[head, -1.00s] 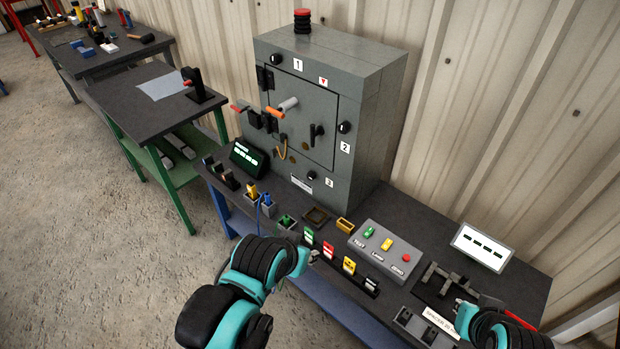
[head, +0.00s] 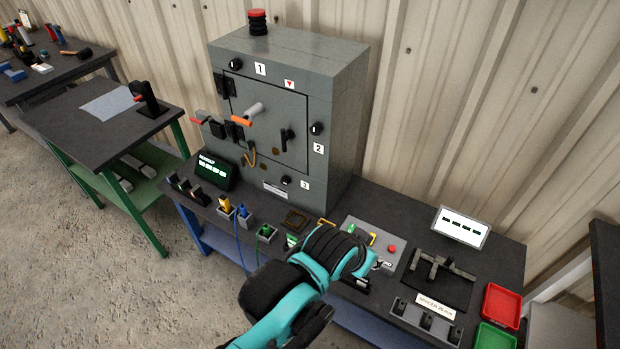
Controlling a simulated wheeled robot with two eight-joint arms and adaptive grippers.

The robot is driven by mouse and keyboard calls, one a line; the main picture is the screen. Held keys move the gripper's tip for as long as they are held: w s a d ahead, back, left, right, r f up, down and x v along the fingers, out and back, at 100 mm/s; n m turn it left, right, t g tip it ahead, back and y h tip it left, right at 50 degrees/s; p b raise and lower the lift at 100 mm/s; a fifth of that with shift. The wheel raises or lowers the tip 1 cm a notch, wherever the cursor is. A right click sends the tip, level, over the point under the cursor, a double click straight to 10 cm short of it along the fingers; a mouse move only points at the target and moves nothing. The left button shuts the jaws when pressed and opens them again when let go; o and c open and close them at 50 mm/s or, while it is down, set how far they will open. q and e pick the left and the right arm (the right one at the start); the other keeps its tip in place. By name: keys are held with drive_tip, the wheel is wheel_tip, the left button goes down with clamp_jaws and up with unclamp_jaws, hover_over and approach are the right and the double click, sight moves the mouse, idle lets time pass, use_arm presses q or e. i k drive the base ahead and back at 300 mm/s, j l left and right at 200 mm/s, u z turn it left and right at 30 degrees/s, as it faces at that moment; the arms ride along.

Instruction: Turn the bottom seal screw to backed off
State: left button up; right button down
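The grey enclosure (head: 340,130) stands on the dark bench with its door shut. Black round screws sit beside labels 1, 2 and 3. The bottom seal screw (head: 286,180) is the one beside label 3, low on the front; its turn position is too small to read. My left gripper (head: 382,266) is over the bench front, to the right of and below that screw, apart from it. Its fingers are mostly hidden by its own wrist, so their opening cannot be told. My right gripper is out of view.
A button box (head: 352,224) is partly hidden behind my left arm. Yellow, blue and green plugs stand in holders left of it. A small display (head: 215,170) stands left of the enclosure. A white display (head: 461,227), a red tray (head: 502,306) and a green tray (head: 494,337) are at the right.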

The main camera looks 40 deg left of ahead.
sight(285, 180)
drive_tip(key=k+j+z, duration=0.1)
drive_tip(key=j+z, duration=0.15)
drive_tip(key=j, duration=0.15)
drive_tip(key=k+j+z, duration=0.2)
drive_tip(key=j, duration=0.2)
drive_tip(key=k+j+z, duration=0.1)
drive_tip(key=j+z, duration=0.15)
drive_tip(key=j, duration=0.15)
drive_tip(key=k+j+z, duration=0.2)
drive_tip(key=j, duration=0.15)
drive_tip(key=k+j, duration=0.25)
drive_tip(key=j, duration=0.25)
drive_tip(key=k+j+z, duration=0.1)
drive_tip(key=k+j, duration=0.15)
drive_tip(key=j, duration=0.2)
drive_tip(key=k+j, duration=0.25)
drive_tip(key=j, duration=0.25)
drive_tip(key=k+j+z, duration=0.1)
drive_tip(key=k+j, duration=0.15)
drive_tip(key=j, duration=0.2)
drive_tip(key=k+j, duration=0.25)
drive_tip(key=j, duration=0.2)
drive_tip(key=i+j, duration=0.1)
drive_tip(key=j, duration=0.25)
